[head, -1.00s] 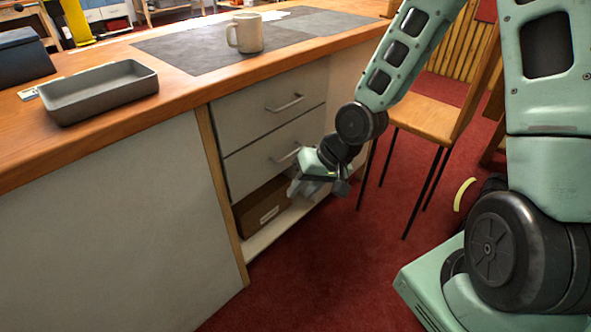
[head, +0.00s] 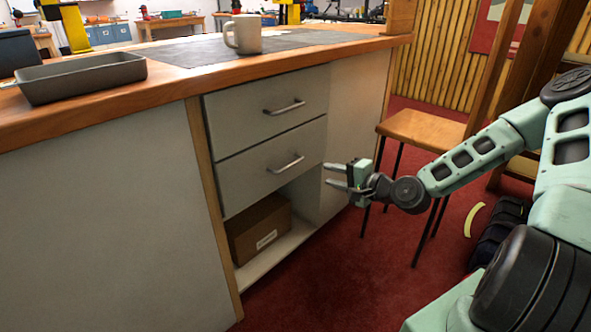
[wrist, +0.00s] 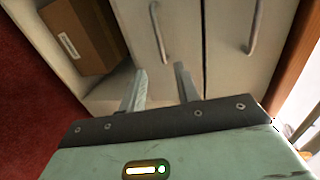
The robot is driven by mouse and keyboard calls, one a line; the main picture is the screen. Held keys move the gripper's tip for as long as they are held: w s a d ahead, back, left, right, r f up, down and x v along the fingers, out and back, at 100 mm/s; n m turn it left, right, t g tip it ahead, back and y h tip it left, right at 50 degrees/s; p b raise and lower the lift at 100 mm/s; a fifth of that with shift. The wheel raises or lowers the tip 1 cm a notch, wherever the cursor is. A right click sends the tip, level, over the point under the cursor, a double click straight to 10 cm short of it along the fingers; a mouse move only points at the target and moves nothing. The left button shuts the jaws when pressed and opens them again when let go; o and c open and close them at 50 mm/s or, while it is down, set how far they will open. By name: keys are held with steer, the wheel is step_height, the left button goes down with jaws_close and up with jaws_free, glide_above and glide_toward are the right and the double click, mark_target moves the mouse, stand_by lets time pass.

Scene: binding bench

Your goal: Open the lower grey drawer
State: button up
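The lower grey drawer (head: 240,172) is shut in the bench front, with a metal bar handle (head: 286,164) across it. The handle also shows in the wrist view (wrist: 158,32), ahead of the fingers and apart from them. My gripper (head: 335,176) is to the right of the handle, in front of the cabinet, with its two fingers pointing left. The fingers are spread with nothing between them, as the wrist view (wrist: 162,88) also shows. The upper grey drawer (head: 240,108) is shut above, with its own handle (head: 284,107).
A cardboard box (head: 260,229) sits in the open shelf below the drawers. A wooden chair (head: 420,128) stands right of the bench, behind my arm. A mug (head: 244,36) and a grey tray (head: 82,76) are on the bench top. Red carpet lies clear in front.

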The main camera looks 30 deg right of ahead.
mark_target(293, 165)
steer(key=b+x, duration=0.2)
steer(key=x, duration=1.2)
steer(key=shift+w, duration=0.15)
jaws_close()
